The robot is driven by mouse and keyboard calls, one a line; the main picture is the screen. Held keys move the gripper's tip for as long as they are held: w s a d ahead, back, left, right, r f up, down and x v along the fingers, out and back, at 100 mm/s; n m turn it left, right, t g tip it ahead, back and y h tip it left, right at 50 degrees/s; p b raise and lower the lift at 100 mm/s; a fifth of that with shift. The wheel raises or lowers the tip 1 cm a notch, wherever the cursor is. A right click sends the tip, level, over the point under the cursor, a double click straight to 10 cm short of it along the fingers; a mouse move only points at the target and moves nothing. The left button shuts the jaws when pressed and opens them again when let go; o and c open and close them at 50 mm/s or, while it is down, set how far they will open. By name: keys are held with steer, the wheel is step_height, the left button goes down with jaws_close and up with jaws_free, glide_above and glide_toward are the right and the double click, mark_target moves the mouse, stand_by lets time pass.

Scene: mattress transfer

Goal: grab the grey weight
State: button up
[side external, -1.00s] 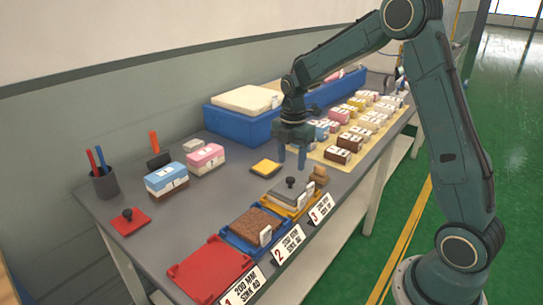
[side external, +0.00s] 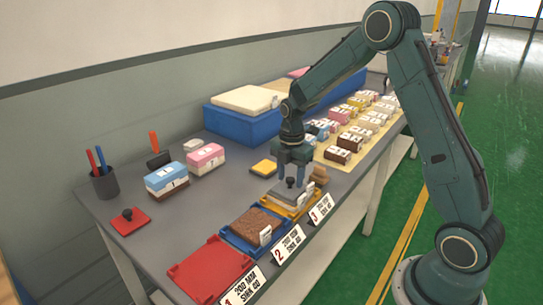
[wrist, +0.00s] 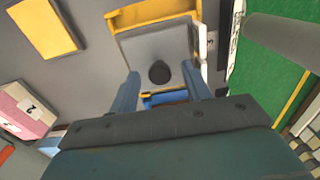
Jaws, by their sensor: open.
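The grey weight (side external: 283,196) is a flat grey plate with a black knob on top. It lies in the yellow tray (side external: 299,213) by the label reading 3. My gripper (side external: 291,182) is open over it, fingers pointing down with the knob between them. In the wrist view the fingertips of my gripper (wrist: 160,72) stand on either side of the black knob (wrist: 159,73), apart from it. The grey plate (wrist: 150,45) fills the tray there. Fingertip height above the plate is hard to tell.
A blue tray (side external: 230,238) with a brown block and a red tray (side external: 205,270) stand in the row towards the front. A yellow pad (side external: 263,168) lies behind the gripper. A tan block (side external: 319,173) is close on the right. Layered blocks (side external: 167,180) stand at left.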

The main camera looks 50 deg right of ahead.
mark_target(290, 179)
stand_by(0.4)
jaws_close()
steer(key=shift+r, duration=0.1)
step_height(290, 179, up, 20)
stand_by(0.9)
stand_by(0.4)
